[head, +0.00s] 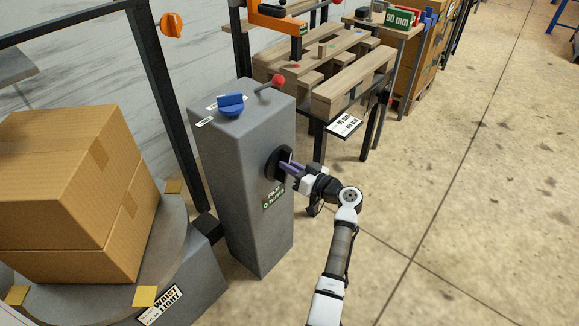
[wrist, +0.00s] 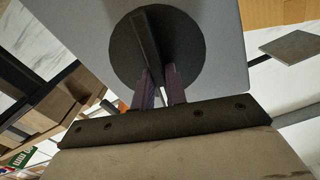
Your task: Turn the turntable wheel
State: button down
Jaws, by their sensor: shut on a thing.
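The black round wheel (head: 272,166) with a raised bar across its face sits on the right side of a grey pillar (head: 240,190). A green label (head: 274,202) below it seems to read "FILM 0 turns". My gripper (head: 288,167) reaches the wheel from the right, its purple fingers at the bar. In the wrist view, the wheel (wrist: 185,45) fills the top middle, its bar tilted slightly from upright. My gripper (wrist: 158,76) is shut on the bar's lower end, one finger on each side. The exact contact is partly hidden by the fingers.
Stacked cardboard boxes (head: 75,190) stand on a round grey turntable (head: 165,250) at the left. A blue knob (head: 231,104) and a red-tipped lever (head: 277,81) top the pillar. A workbench with wooden pallets (head: 335,75) stands behind. Floor at the right is clear.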

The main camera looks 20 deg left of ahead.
jog(key=shift+w+d+m, duration=0.1)
jog(key=shift+d+m, duration=0.05)
jog(key=shift+m, duration=0.15)
jog(key=shift+w+m+b, duration=0.1)
jog(key=shift+m+b, duration=0.2)
jog(key=shift+m, duration=0.8)
jog(key=shift+m, duration=0.5)
